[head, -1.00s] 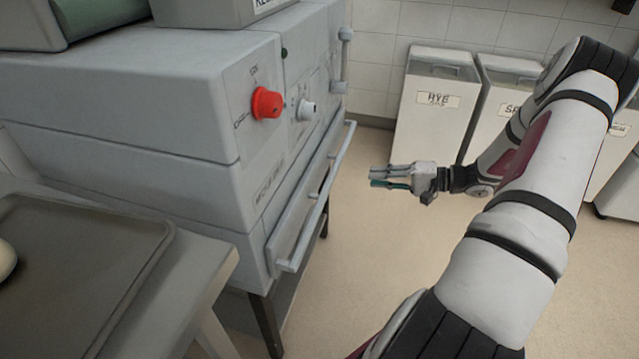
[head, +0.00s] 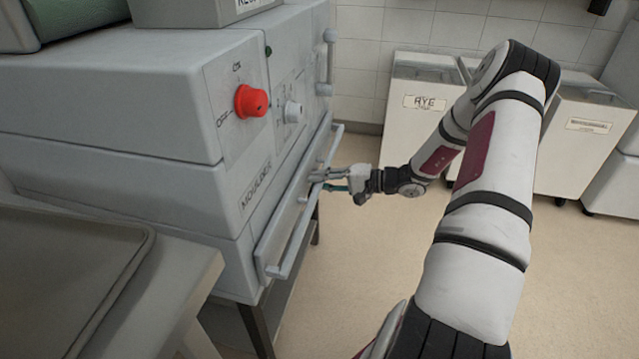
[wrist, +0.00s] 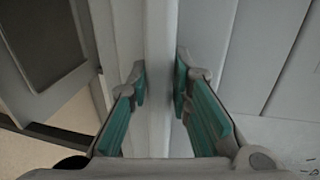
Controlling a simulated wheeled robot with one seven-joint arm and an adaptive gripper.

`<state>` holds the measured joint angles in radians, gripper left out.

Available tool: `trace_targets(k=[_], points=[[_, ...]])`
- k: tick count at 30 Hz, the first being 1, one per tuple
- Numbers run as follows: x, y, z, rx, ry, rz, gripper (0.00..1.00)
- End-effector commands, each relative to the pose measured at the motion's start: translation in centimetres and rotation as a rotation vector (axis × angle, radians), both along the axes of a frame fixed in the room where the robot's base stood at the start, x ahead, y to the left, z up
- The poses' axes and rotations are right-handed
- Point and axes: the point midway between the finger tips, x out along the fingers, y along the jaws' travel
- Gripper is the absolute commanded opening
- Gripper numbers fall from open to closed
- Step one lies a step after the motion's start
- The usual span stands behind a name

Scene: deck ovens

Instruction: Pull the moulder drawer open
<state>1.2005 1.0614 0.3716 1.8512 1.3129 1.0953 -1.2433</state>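The moulder (head: 226,165) is a grey machine on the left of the head view, with its name printed on the front. Its drawer front (head: 268,243) is low on that face and looks shut. A long pale bar handle (head: 296,238) runs along it. My gripper (head: 318,181) is at the handle, near its middle part. In the wrist view the handle (wrist: 161,60) passes between the two teal-padded fingers of my gripper (wrist: 160,88). The fingers stand apart on either side of the bar; firm contact is not visible.
A red knob (head: 251,101) and a pale knob (head: 293,111) stick out above the drawer. A tray (head: 110,240) lies on a table at the near left. Flour bins, one labelled RYE (head: 425,102), stand behind. The floor (head: 370,250) beside the drawer is clear.

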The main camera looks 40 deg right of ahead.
Motion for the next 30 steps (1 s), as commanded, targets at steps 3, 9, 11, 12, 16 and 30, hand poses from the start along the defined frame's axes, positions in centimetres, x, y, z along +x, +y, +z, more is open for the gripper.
trace_targets(k=[3, 9, 11, 12, 16, 30], points=[[0.3, 0.2, -0.1, 0.0, 0.0, 0.0, 0.19], [0.3, 0.2, -0.1, 0.0, 0.0, 0.0, 0.19], [0.3, 0.2, -0.1, 0.0, 0.0, 0.0, 0.12], [0.3, 0.2, -0.1, 0.0, 0.0, 0.0, 0.03], [0.3, 0.2, -0.1, 0.0, 0.0, 0.0, 0.0], [-2.1, -1.7, -0.1, -0.002, 0.001, -0.004, 0.0]])
